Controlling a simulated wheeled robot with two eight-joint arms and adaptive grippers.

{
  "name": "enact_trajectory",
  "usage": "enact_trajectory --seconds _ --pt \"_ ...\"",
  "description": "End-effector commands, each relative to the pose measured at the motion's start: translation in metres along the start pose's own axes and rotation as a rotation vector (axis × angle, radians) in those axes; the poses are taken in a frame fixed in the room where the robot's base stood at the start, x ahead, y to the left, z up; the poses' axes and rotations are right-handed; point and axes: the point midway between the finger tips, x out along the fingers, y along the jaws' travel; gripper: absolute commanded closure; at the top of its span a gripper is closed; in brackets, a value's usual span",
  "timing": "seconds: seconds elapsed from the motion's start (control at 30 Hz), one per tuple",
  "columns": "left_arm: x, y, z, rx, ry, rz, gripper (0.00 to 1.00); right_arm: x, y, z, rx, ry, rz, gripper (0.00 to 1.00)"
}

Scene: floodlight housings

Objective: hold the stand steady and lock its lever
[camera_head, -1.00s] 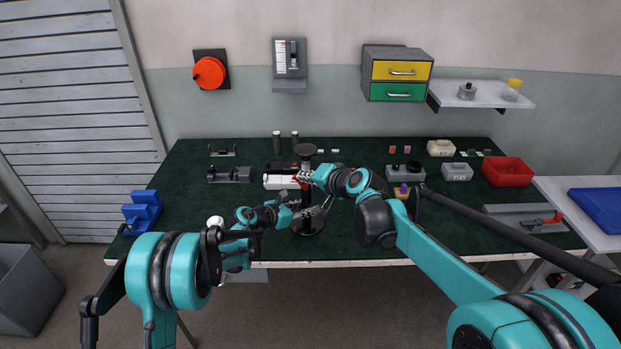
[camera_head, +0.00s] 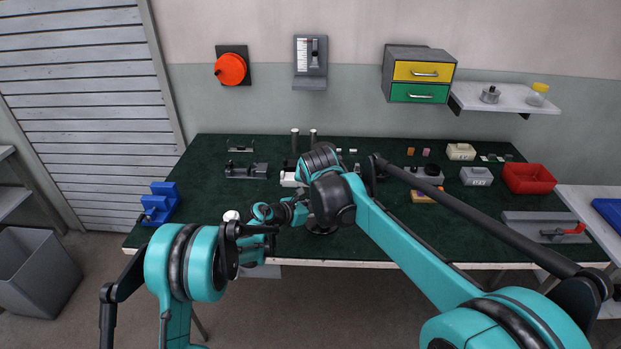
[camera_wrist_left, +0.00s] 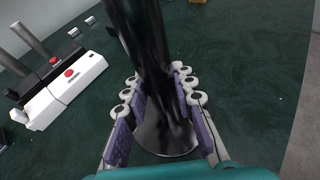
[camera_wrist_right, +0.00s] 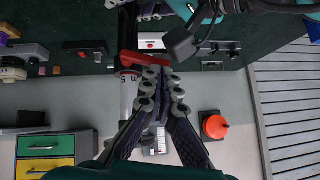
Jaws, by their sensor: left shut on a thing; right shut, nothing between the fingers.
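The stand has a black upright pole (camera_wrist_left: 143,50) on a round dark base (camera_wrist_left: 165,138). My left gripper (camera_wrist_left: 160,88) is shut around the pole, its fingers on either side, low above the base. In the head view the base (camera_head: 322,229) shows only in part, and my right arm hides the pole's top. A red lever (camera_wrist_right: 138,58) shows in the right wrist view. My right gripper (camera_wrist_right: 163,75) is shut and empty, its fingertips close beside the lever. I cannot tell whether they touch it. The right gripper is hidden in the head view.
A white unit with a red button (camera_wrist_left: 68,73) lies beside the stand. A blue holder (camera_head: 160,203) stands at the mat's left edge. A red bin (camera_head: 528,179) and a grey plate with a red handle (camera_head: 560,228) are at the right. The mat's front left is clear.

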Motion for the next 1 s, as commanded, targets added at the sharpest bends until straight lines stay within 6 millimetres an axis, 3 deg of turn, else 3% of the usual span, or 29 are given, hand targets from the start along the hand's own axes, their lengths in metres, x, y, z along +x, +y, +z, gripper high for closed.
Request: enact_trajectory --seconds 0.8,1.0 --pt "0.000 0.000 0.000 -0.001 0.000 -0.001 1.00 -0.012 -0.003 -0.012 0.001 0.000 -0.001 1.00" --pt "0.000 0.000 0.000 -0.001 0.000 -0.001 1.00 -0.030 -0.002 -0.030 0.002 0.000 0.000 1.00"
